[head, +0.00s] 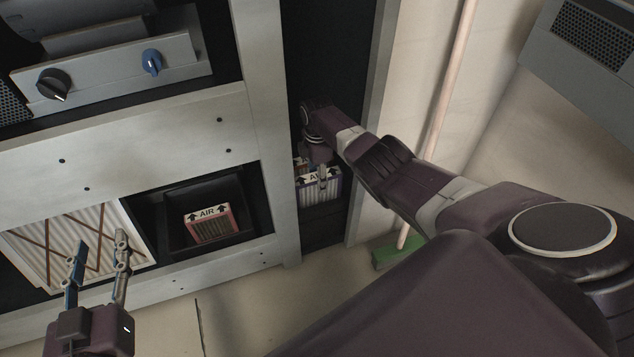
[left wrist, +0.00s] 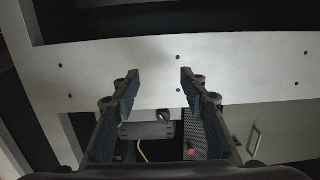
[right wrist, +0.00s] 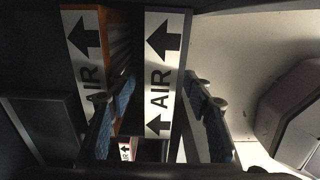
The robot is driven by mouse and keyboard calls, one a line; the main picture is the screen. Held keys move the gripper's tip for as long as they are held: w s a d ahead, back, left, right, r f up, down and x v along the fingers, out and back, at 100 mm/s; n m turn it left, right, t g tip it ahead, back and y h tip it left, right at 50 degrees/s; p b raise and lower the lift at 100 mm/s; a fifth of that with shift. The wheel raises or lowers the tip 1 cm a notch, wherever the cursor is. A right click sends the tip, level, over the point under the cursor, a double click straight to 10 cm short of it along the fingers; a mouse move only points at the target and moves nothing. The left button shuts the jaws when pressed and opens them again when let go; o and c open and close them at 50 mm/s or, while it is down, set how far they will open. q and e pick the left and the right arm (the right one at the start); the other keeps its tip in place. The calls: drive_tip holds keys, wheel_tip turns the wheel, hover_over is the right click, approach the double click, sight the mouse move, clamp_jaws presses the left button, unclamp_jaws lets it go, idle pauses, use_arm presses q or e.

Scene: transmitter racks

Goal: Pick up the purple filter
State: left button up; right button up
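The purple filter (head: 322,187), with a white AIR label and pleats, stands in the narrow dark bay in the head view. In the right wrist view the purple filter (right wrist: 163,75) is in the middle, label toward the camera. My right gripper (right wrist: 160,84) is open, its fingers on either side of this filter; I cannot tell whether they touch it. In the head view my right gripper (head: 322,165) partly covers the filter. My left gripper (head: 100,241) is open and empty, in front of the rack at lower left; it also shows in the left wrist view (left wrist: 160,74).
An orange-edged filter (right wrist: 88,60) stands just left of the purple one. A red-edged AIR filter (head: 209,223) sits in a black bin. A large pleated filter (head: 40,245) is at lower left. Pale rack posts (head: 262,100) border the bay. A green broom head (head: 394,254) is right.

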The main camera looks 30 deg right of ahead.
clamp_jaws()
drive_tip(key=shift+r, duration=0.1)
idle(0.4)
